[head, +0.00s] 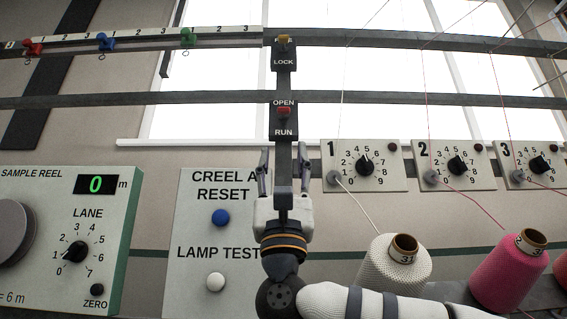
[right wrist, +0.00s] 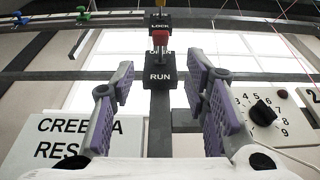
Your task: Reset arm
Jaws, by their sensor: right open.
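My right gripper (head: 285,158) is open and empty, its fingers pointing up beside a dark vertical post. In the right wrist view its two purple-padded fingers (right wrist: 162,78) stand apart, with the OPEN/RUN block (right wrist: 160,76) seen between and beyond them. That block (head: 284,131) carries a red knob (head: 284,112) above the fingertips. The LOCK block (head: 284,62) with a yellow knob (head: 284,40) is higher on the post. The panel lettered CREEL A... RESET (head: 190,240) is behind and left of the gripper, which hides part of its lettering. My left gripper is not in view.
The panel has a blue button (head: 220,217) and a white lamp-test button (head: 216,282). A sample reel panel (head: 120,215) is at left. Numbered dial boxes (head: 398,178) and yarn cones, white (head: 398,268) and pink (head: 505,275), are at right. Dark rails (head: 380,97) cross above.

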